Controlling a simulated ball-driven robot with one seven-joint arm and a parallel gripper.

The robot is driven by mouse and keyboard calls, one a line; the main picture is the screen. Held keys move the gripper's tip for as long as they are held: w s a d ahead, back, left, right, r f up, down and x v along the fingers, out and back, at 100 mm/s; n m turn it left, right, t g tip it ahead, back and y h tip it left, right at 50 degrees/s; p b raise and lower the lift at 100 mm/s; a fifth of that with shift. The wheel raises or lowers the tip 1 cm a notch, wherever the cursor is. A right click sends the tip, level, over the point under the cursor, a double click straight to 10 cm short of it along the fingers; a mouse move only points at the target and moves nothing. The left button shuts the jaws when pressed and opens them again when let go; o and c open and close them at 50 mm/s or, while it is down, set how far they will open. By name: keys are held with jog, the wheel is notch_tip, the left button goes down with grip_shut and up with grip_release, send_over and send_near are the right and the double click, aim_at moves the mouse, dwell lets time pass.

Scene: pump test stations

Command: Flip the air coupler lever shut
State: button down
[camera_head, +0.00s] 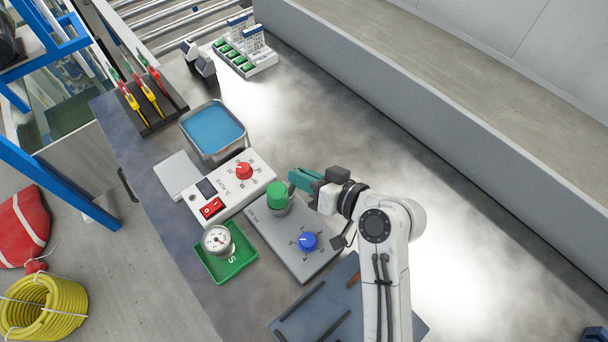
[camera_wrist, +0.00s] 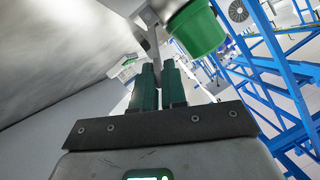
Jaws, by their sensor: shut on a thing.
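The air coupler has a green cylindrical cap (camera_head: 278,192) standing on a grey panel (camera_head: 280,232). The cap also shows large at the top of the wrist view (camera_wrist: 198,27). A thin grey metal bar, which looks like the coupler lever (camera_wrist: 153,42), rises from between my fingertips beside the cap. My gripper (camera_head: 302,180) has teal fingers just right of the cap in the head view. In the wrist view the fingers (camera_wrist: 161,72) are close together, shut on the lever. The lever is hidden in the head view, and its exact angle is hard to tell.
A blue dial (camera_head: 307,241) sits on the same panel. Left are a white heater unit (camera_head: 228,188) with a red knob, a blue-filled metal tray (camera_head: 213,130) and a gauge in a green tray (camera_head: 226,262). A dark tool mat (camera_head: 345,310) lies in front.

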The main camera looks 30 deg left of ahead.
jog(key=shift+f, duration=0.1)
jog(key=c, duration=1.3)
grip_release()
jog(key=shift+o, duration=0.2)
jog(key=b+v, duration=0.1)
jog(key=v, duration=0.9)
jog(key=shift+d, duration=0.4)
jog(key=shift+r, duration=0.2)
